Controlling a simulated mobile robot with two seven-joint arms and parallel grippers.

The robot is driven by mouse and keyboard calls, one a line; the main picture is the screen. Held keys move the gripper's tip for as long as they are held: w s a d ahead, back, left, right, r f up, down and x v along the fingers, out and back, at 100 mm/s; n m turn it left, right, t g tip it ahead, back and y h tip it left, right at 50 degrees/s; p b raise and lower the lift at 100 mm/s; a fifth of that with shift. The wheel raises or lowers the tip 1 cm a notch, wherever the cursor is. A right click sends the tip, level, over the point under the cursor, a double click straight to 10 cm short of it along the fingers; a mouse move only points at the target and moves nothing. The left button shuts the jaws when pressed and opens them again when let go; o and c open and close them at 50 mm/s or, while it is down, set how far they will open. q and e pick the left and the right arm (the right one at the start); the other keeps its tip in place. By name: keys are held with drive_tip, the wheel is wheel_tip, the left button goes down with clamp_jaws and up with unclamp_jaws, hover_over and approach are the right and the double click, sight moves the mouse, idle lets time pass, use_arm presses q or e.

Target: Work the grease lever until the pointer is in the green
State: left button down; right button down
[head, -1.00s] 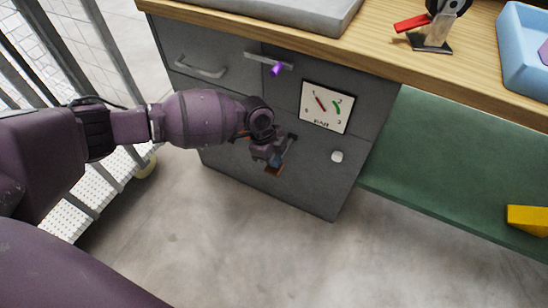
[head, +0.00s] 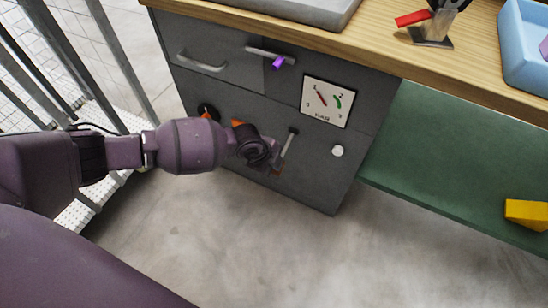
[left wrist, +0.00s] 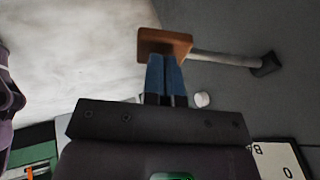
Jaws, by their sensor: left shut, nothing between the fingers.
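The grease lever is a grey rod (head: 288,145) on the dark cabinet front, sloping down from its dark pivot to a brown end block. In the left wrist view, the brown block (left wrist: 163,45) is just beyond my fingertips. The gauge (head: 328,101) is a white square plate with a red pointer and a green arc; the pointer leans up-left, clear of the arc. My left gripper (head: 272,164) is at the lever's lower end. Its blue fingers (left wrist: 165,62) are shut together with nothing between them; contact with the block is unclear. My right gripper is out of view.
A white knob (head: 338,151) is right of the lever. A purple item (head: 278,62) hangs at a drawer handle. A green shelf (head: 450,160) holds a yellow block (head: 526,214). Railings stand left.

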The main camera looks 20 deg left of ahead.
use_arm(q)
wheel_tip(320, 180, down, 2)
drive_tip(key=shift+w+f+t, duration=0.1)
drive_tip(key=shift+f+t, duration=0.15)
drive_tip(key=shift+t, duration=0.55)
drive_tip(key=shift+w+f+b, duration=0.2)
drive_tip(key=shift+f+b, duration=0.15)
drive_tip(key=shift+f, duration=0.2)
